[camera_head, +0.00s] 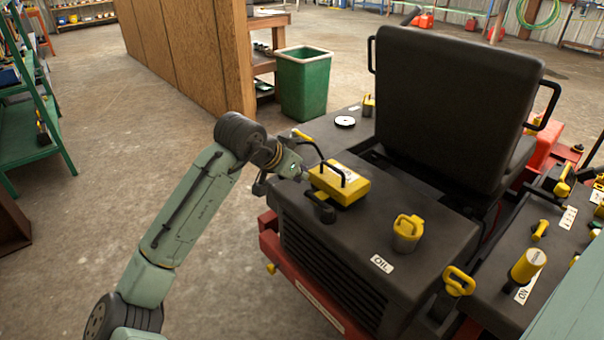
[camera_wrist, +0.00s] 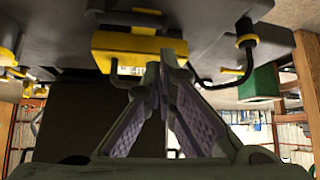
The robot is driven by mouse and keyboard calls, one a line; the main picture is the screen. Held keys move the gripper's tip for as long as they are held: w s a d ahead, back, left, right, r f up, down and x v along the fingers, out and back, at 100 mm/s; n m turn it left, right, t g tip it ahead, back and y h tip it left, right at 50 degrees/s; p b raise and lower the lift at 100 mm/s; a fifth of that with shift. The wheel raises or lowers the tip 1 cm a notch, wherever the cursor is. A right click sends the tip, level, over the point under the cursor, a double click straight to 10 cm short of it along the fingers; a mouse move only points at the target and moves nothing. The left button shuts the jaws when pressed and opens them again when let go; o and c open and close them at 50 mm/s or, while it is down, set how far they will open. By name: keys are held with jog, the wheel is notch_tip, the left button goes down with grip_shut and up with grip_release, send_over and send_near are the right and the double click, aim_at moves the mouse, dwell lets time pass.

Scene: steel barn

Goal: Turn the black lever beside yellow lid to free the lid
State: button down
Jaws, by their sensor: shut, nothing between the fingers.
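The yellow lid (camera_head: 355,187) is a flat block with a black loop handle on top of the dark machine housing. It also shows in the wrist view (camera_wrist: 112,64), upside down. The black lever (camera_head: 322,207) with a rounded knob sits at the lid's near side, over the housing edge; a dark bar along the lid in the wrist view (camera_wrist: 122,17) appears to be it. My gripper (camera_head: 303,173) is at the lid's left end. In the wrist view its fingertips (camera_wrist: 167,58) are together and empty, overlapping the lid's edge. Contact cannot be told.
A yellow-ended black hose (camera_head: 303,134) curves just behind my gripper. A yellow-handled cap (camera_head: 407,230) stands right of the lid, near the OIL label. The black seat (camera_head: 455,95) rises behind. A green bin (camera_head: 303,88) stands on the floor beyond. Open floor lies left of the machine.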

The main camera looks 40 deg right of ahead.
aim_at(318, 204)
jog(key=p+x, duration=0.1)
jog(key=x, duration=0.6)
jog(key=shift+d+f, duration=0.25)
